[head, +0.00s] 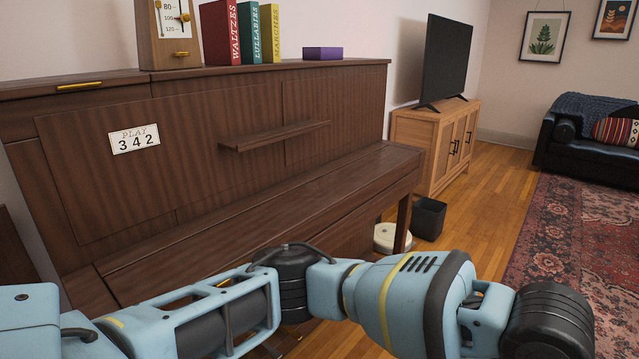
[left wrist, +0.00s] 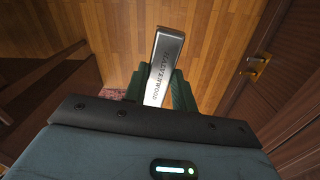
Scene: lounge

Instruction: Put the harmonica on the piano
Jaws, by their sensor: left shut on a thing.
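A silver harmonica (left wrist: 162,65) with engraved lettering is between the dark green fingers of my left gripper (left wrist: 159,90) in the left wrist view. The gripper is shut on it, and it sticks out beyond the fingertips above the wooden floor. The brown upright piano (head: 215,115) fills the left and middle of the head view, its keyboard lid closed. My left arm stretches across the front of it at the bottom of the head view; the gripper itself is outside that view. My right gripper is in neither view.
On the piano top stand a metronome (head: 166,35), red, green and yellow books (head: 220,35), and a purple box (head: 322,53). Bare top lies right of the box. A ledge (head: 275,136) juts from the front panel. A cabinet (head: 440,145) with a television and a black bin (head: 429,218) stand beyond.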

